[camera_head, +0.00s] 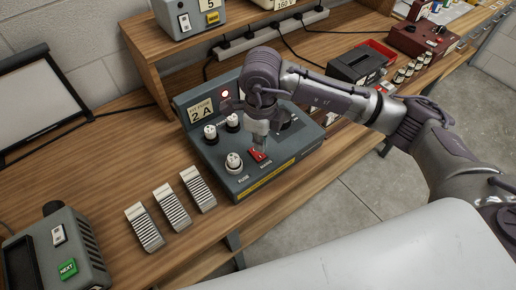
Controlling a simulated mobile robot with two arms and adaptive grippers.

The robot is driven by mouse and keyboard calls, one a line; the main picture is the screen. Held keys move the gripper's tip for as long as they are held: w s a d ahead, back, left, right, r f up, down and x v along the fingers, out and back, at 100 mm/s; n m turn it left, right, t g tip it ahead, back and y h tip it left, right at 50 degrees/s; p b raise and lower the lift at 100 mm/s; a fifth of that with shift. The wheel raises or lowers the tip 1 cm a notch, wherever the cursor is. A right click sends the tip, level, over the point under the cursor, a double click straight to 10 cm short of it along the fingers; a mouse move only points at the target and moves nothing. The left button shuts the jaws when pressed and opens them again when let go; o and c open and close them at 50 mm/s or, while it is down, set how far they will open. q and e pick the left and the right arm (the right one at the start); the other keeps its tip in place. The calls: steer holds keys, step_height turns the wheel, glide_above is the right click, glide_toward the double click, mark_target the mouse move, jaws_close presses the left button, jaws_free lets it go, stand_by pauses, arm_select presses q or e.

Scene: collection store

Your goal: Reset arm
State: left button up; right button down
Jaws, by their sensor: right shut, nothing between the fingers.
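My right arm comes in from the right over the bench. My right gripper (258,143) points down over a grey control box (231,184) and is shut with nothing in it. Its tips are just above or at a red switch (259,156) on the box's top; I cannot tell whether they touch. The box has a lit red lamp (225,94), a label reading "2 A" (201,109) and several round white-topped fuse holders (233,161). Part of the box's right side is hidden by my arm. My left gripper is not in view.
Three ribbed grey-white pieces (171,207) lie left of the box. A grey device with a green NEXT button (67,269) is at the lower left. A shelf (180,50) with a power strip stands behind. A black box (357,66) and red box (419,40) are farther right.

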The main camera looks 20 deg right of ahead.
mark_target(260, 157)
steer(key=shift+r+p, duration=0.65)
steer(key=shift+r, duration=1.05)
